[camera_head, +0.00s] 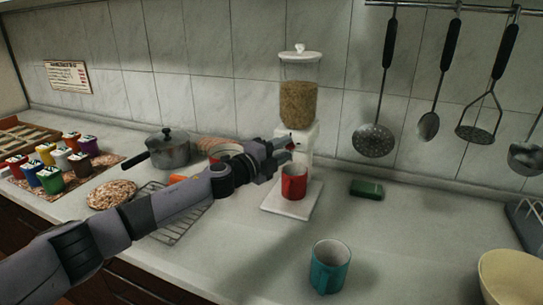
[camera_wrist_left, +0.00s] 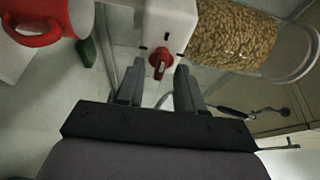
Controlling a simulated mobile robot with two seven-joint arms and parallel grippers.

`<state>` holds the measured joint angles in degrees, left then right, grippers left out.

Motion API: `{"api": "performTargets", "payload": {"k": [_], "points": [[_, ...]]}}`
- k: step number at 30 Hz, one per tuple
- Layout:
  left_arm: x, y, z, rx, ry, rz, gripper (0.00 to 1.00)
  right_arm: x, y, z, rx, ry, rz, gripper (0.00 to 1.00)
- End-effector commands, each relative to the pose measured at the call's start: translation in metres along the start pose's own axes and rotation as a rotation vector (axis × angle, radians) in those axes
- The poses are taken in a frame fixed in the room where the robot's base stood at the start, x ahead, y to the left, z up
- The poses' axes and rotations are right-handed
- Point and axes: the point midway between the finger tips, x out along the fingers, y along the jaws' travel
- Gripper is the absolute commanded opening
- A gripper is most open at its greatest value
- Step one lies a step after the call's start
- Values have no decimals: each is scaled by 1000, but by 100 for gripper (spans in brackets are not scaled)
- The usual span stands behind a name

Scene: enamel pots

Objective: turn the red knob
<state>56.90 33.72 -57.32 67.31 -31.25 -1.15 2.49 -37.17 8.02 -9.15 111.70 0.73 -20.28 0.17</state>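The white dispenser (camera_head: 300,131) stands by the tiled wall with a clear jar of grain (camera_head: 298,98) on top. Its red knob (camera_wrist_left: 160,65) shows upright in the left wrist view, on the white body (camera_wrist_left: 170,25). In the head view the knob (camera_head: 291,146) is a small red patch, mostly hidden by my gripper. My left gripper (camera_wrist_left: 157,78) is open, its two fingers on either side of the knob's lower end; I cannot tell whether they touch it. It also shows in the head view (camera_head: 284,152). My right gripper is in neither view.
A red mug (camera_head: 293,184) stands on the dispenser's white base (camera_head: 285,208), just below my gripper. A green sponge (camera_head: 367,189) lies right of it and a teal mug (camera_head: 329,268) stands in front. A lidded pot (camera_head: 172,152) is behind my arm. Utensils hang at right.

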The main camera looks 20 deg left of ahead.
Motion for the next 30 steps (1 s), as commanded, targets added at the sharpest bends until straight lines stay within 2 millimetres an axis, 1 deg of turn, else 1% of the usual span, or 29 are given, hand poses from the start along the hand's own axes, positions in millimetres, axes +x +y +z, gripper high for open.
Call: {"api": "performTargets", "payload": {"k": [9, 15, 21, 30], "points": [[-38, 2, 0, 1, -1, 3, 37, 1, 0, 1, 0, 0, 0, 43], [-56, 2, 0, -1, -1, 3, 37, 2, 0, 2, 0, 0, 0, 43], [-63, 1, 0, 0, -1, 3, 37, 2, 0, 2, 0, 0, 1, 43], [-63, 1, 0, 0, -1, 3, 37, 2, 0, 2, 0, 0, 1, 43]]}}
